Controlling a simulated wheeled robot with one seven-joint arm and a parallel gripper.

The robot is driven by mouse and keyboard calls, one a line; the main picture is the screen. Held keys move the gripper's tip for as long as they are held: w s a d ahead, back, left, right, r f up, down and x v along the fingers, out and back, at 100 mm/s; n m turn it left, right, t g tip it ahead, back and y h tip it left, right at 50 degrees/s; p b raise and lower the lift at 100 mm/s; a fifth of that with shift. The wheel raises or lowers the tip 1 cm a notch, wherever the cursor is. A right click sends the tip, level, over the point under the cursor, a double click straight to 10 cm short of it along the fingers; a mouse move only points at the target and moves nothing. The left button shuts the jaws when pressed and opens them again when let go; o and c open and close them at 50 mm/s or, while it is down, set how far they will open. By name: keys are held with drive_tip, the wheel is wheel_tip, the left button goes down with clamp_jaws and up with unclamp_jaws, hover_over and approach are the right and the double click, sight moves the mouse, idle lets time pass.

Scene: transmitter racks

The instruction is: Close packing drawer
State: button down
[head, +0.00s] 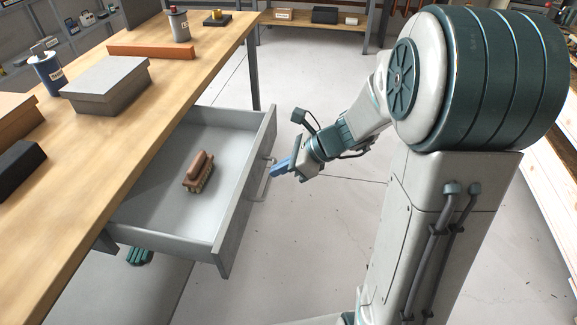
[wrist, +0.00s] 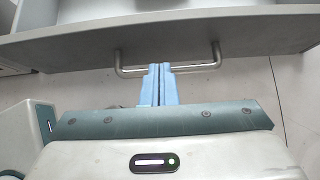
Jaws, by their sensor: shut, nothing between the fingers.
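The packing drawer (head: 243,205) is a grey drawer pulled out from under the wooden workbench. A brown brush (head: 199,172) lies inside it. A metal bar handle (head: 264,180) is on the drawer's front; in the wrist view the handle (wrist: 122,68) spans both sides of my fingertips. My gripper (head: 278,169) is just outside the drawer front, at the handle. Its blue fingers (wrist: 159,72) are shut together with nothing between them and point at the drawer front (wrist: 180,38). I cannot tell whether the fingertips touch the handle.
The workbench (head: 180,75) holds a grey box (head: 105,84), a blue container (head: 46,73), an orange bar (head: 165,51) and a red-capped cylinder (head: 179,25). A shelf (head: 310,20) stands at the back. The grey floor right of the drawer is open around my arm.

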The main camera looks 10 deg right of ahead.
sight(255, 180)
drive_tip(key=b+x, duration=0.1)
drive_tip(key=x, duration=0.3)
drive_tip(key=shift+a+f, duration=0.2)
drive_tip(key=shift+w+a, duration=0.1)
